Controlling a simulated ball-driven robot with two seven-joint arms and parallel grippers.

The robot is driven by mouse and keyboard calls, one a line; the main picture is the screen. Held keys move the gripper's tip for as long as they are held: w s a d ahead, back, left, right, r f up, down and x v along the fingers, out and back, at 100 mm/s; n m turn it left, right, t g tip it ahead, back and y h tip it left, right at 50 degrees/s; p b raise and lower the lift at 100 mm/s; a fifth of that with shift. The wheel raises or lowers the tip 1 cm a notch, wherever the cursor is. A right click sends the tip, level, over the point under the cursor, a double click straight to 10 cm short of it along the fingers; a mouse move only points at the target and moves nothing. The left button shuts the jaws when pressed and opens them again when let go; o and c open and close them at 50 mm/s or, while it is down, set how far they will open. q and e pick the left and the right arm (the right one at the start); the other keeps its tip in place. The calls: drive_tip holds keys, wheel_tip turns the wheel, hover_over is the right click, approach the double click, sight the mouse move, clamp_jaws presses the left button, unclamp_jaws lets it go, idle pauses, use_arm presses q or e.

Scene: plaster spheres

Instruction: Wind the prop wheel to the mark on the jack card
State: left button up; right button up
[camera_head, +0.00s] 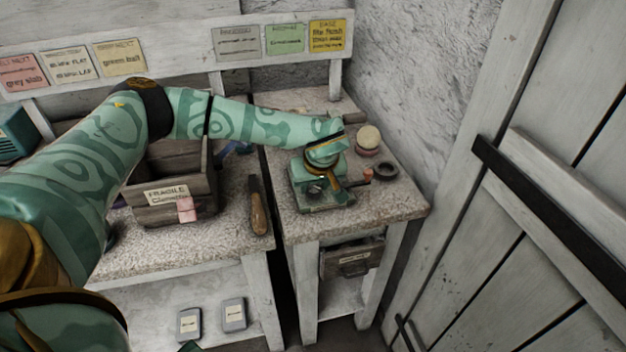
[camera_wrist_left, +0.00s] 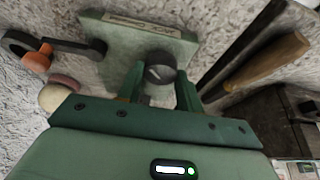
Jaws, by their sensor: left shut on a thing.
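A green jack-like device (camera_head: 324,196) stands on the right stone-topped table; its flat green plate, with a pale label too blurred to read, shows in the left wrist view (camera_wrist_left: 138,36). A dark round knob with a pale line (camera_wrist_left: 161,70), apparently the prop wheel, sits at the plate's edge. My left gripper (camera_wrist_left: 160,82) is shut on this knob, one finger on each side. In the head view my left gripper (camera_head: 326,160) covers the device's top and hides the knob. My right gripper is out of view.
A wooden-handled tool (camera_head: 257,206) and a wooden crate (camera_head: 160,212) are on the left table. A gap separates the tables. A plank door (camera_head: 530,215) stands at right.

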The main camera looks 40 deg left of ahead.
use_arm(q)
drive_tip(key=m+p, duration=0.1)
drive_tip(key=p, duration=0.1)
drive_tip(key=m+h+p, duration=0.1)
drive_tip(key=m+p, duration=0.1)
drive_tip(key=m+t+p, duration=0.1)
drive_tip(key=m+p, duration=0.1)
drive_tip(key=shift+s+r+h, duration=0.1)
drive_tip(key=shift+r+h, duration=0.15)
drive_tip(key=shift+h, duration=0.05)
drive_tip(key=shift+a+f+m+h+p, duration=0.15)
drive_tip(key=shift+m+h+p, duration=0.25)
drive_tip(key=shift+m+p, duration=0.65)
drive_tip(key=shift+f+m+h+p, duration=0.1)
drive_tip(key=shift+m+h+p, duration=0.25)
drive_tip(key=shift+m, duration=0.4)
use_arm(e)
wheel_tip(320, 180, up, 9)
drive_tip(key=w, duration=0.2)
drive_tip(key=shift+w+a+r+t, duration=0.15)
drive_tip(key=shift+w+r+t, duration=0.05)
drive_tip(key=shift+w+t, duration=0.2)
use_arm(q)
drive_tip(key=o, duration=1)
drive_tip(key=shift+t, duration=0.3)
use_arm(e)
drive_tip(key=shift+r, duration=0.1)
